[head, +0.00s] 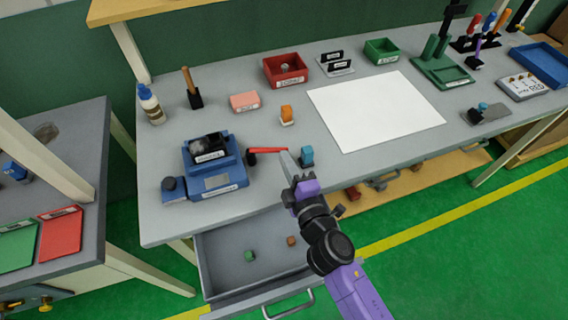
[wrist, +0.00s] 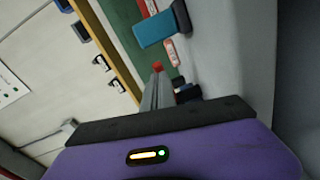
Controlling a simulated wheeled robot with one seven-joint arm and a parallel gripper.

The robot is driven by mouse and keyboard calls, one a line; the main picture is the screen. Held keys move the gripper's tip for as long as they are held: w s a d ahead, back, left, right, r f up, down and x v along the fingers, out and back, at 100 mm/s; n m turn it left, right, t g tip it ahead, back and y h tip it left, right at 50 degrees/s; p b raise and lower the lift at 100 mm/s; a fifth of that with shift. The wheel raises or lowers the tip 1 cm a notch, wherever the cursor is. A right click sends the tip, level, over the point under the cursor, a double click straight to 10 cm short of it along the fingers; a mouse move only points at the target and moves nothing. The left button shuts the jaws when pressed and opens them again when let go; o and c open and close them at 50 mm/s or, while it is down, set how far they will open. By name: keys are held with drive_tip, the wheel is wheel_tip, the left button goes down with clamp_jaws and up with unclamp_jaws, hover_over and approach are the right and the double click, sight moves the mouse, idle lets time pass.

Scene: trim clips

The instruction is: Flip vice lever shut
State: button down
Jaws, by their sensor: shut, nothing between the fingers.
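The vice (head: 215,180) is a blue block with a dark, labelled piece on top, at the left of the bench in the head view. A red lever (head: 267,150) with a black end piece (head: 251,158) sticks out just right of it, lying nearly level. My gripper (head: 285,153) is shut and empty, with its tips at the lever's right end; I cannot tell whether they touch. In the wrist view the shut fingers (wrist: 157,82) point up the picture, with a red tip (wrist: 157,66) just beyond them. The vice jaws are not clear.
A small blue-teal piece (head: 307,156) stands close right of my gripper. An orange piece (head: 287,114) and a pink block (head: 244,102) stand behind. A white sheet (head: 375,112) lies to the right. An open drawer (head: 270,275) with small items juts out below the bench front.

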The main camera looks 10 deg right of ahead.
drive_tip(key=shift+w+d+r, duration=0.15)
drive_tip(key=shift+w+d, duration=0.45)
drive_tip(key=shift+d, duration=0.25)
drive_tip(key=shift+s+f, duration=0.2)
drive_tip(key=shift+s, duration=0.15)
drive_tip(key=s+b, duration=0.1)
drive_tip(key=s, duration=0.6)
drive_tip(key=shift+a+r+b, duration=0.1)
drive_tip(key=shift+a+b, duration=0.1)
drive_tip(key=shift+b, duration=0.15)
drive_tip(key=shift+s+r, duration=0.1)
drive_tip(key=shift+s, duration=0.25)
drive_tip(key=shift+a, duration=0.1)
